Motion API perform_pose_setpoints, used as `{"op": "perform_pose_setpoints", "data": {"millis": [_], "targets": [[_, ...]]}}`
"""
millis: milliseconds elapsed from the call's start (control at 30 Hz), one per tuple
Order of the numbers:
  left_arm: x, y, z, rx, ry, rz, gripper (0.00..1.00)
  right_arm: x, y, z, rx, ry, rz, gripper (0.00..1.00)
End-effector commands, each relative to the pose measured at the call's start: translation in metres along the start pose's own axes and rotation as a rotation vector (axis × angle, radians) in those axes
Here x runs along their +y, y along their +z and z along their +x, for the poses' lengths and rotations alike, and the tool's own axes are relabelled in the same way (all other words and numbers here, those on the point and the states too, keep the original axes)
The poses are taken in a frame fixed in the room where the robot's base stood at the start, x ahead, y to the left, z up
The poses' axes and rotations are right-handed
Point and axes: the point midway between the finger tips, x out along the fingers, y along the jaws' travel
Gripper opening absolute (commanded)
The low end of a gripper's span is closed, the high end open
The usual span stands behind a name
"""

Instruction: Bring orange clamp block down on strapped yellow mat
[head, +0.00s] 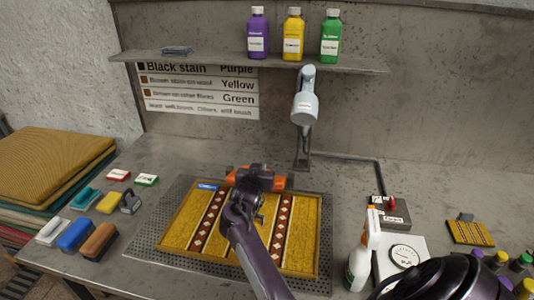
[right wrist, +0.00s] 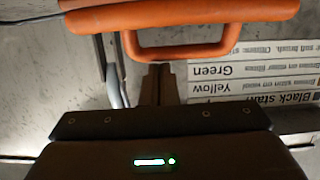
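The yellow mat (head: 184,226) lies flat on a perforated grey tray, with two dark patterned strips running along it. The orange clamp block (head: 270,182) is over the mat's far edge; I cannot tell whether it touches the mat. My right arm reaches up over the mat, and my right gripper (head: 252,192) is at the block. In the right wrist view, the orange clamp block (right wrist: 180,18) has a loop handle. The right gripper's fingers (right wrist: 160,68) are together, tips at the handle's bar, with nothing visible between them. My left gripper is out of view.
Brushes (head: 76,235) and sponges lie left of the tray (head: 150,255). A spray bottle (head: 362,262) and a dial gauge (head: 404,257) stand to the right. A grey lamp-like fixture (head: 305,105) rises behind the mat. Three bottles (head: 293,35) stand on the wall shelf.

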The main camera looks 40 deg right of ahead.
Motion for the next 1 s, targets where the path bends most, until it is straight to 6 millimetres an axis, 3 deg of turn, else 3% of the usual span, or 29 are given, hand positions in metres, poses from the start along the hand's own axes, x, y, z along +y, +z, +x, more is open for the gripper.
{"op": "perform_pose_setpoints", "data": {"millis": [33,100,1000], "targets": [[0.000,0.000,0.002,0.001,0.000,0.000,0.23,0.001,0.013,-0.002,-0.017,0.001,-0.006,0.00],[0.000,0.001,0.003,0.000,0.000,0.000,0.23,0.001,0.017,-0.004,-0.017,0.001,-0.006,0.00],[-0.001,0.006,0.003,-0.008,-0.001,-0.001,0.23,0.000,0.037,-0.010,-0.020,0.000,-0.006,0.00]]}}
